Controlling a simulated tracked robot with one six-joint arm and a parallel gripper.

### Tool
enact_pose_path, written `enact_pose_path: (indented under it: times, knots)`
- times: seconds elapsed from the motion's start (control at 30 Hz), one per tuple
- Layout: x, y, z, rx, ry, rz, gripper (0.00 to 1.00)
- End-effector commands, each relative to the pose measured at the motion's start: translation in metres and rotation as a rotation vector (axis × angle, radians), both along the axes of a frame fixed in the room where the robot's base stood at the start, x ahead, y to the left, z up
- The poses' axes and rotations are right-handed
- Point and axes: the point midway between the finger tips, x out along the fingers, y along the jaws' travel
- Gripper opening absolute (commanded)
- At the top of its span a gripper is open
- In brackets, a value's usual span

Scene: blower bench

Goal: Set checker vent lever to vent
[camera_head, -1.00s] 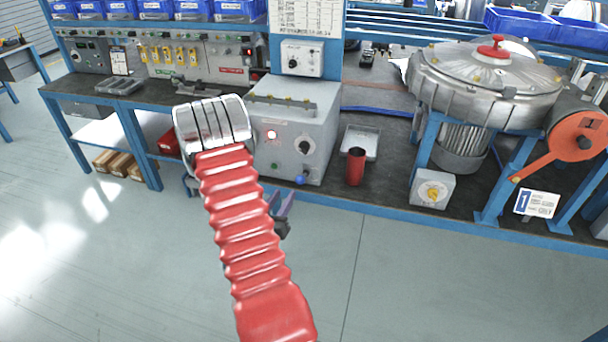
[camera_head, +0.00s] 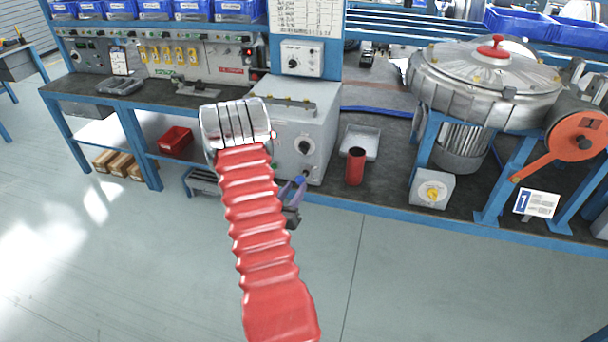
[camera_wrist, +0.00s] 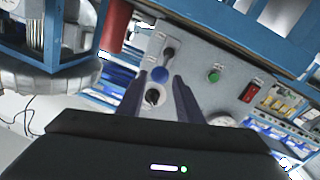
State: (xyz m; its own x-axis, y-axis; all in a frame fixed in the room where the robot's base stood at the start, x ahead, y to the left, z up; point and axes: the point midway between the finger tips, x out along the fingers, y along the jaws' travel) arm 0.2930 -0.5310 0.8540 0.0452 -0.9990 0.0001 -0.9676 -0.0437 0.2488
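The checker is a grey box (camera_head: 318,125) on the bench, partly hidden by my arm. A blue ball (camera_head: 299,180), seemingly the end of the vent lever, sits low on its front. In the wrist view, the blue ball (camera_wrist: 159,74) is beside a dark lever stem (camera_wrist: 169,53) on the grey panel; its labels are too small to read. My gripper (camera_head: 293,191) has its purple fingers at the box's lower front. In the wrist view my gripper (camera_wrist: 158,80) is open, with the ball showing between the fingertips. I cannot tell whether they touch it.
A black dial (camera_wrist: 152,97) and a green button (camera_wrist: 213,76) are on the same panel. The blower (camera_head: 485,85) is farther right. The floor in front is clear.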

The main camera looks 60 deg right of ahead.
Motion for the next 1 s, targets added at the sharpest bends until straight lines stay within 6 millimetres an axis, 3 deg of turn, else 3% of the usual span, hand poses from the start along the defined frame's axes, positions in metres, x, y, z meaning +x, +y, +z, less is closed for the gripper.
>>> enact_pose_path:
  times: [0.53,1.0]
  knots:
    - [0.004,-0.08,0.0,-0.001,0.0,0.0,0.33]
    - [0.004,-0.089,0.0,0.0,0.001,0.001,0.3]
